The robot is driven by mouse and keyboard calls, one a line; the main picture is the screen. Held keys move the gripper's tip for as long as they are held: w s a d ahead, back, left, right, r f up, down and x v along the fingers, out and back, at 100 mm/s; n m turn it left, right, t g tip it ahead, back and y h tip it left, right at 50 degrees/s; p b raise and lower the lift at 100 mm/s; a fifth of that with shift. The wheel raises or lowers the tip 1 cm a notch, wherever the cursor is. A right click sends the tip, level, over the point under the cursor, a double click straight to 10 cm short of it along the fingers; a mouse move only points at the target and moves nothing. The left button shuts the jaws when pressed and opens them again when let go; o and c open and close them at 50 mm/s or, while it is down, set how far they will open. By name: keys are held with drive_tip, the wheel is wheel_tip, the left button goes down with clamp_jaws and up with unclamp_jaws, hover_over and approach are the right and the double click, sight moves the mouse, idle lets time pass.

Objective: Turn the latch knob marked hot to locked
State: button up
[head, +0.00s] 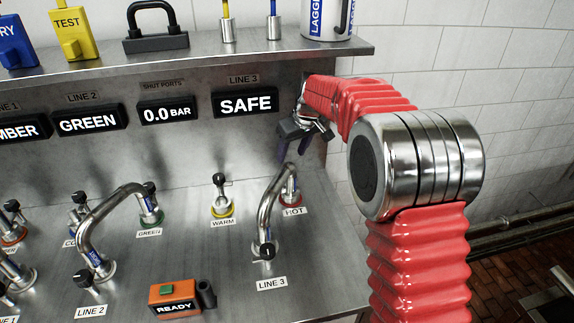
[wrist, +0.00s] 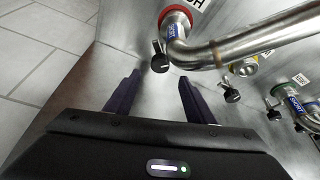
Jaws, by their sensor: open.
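The hot port has a red ring (head: 291,196) and a HOT label (head: 293,211), at the right end of the steel bench in the head view. A bent metal pipe runs from this port to the LINE 3 fitting. In the wrist view the red ring (wrist: 176,20) is at the top, with the black latch knob (wrist: 160,62) of the hot port beside the pipe end. My gripper (wrist: 158,88) is open and empty, its two dark fingers apart. The knob shows beyond the fingertips, between their lines, apparently untouched. In the head view my gripper (head: 293,152) hangs just above the hot port.
The pipe (head: 266,210) runs close by the port. The warm port (head: 221,205) with its black knob stands to the left. The LINE 3 display (head: 246,104) reads SAFE. An orange READY box (head: 175,298) sits at the front. A shelf (head: 240,55) overhangs the bench.

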drive_tip(key=shift+x, duration=3.8)
drive_tip(key=shift+c, duration=0.3)
drive_tip(key=c, duration=0.9)
drive_tip(key=shift+a, duration=0.3)
drive_tip(key=shift+c, duration=0.5)
drive_tip(key=shift+d, duration=0.2)
drive_tip(key=shift+m, duration=0.5)
drive_tip(key=m+h, duration=0.1)
drive_tip(key=m, duration=0.3)
drive_tip(key=shift+a+t+h, duration=0.1)
drive_tip(key=shift+t+h, duration=0.2)
drive_tip(key=shift+h, duration=0.1)
drive_tip(key=shift+m+h, duration=0.7)
drive_tip(key=shift+m, duration=1.3)
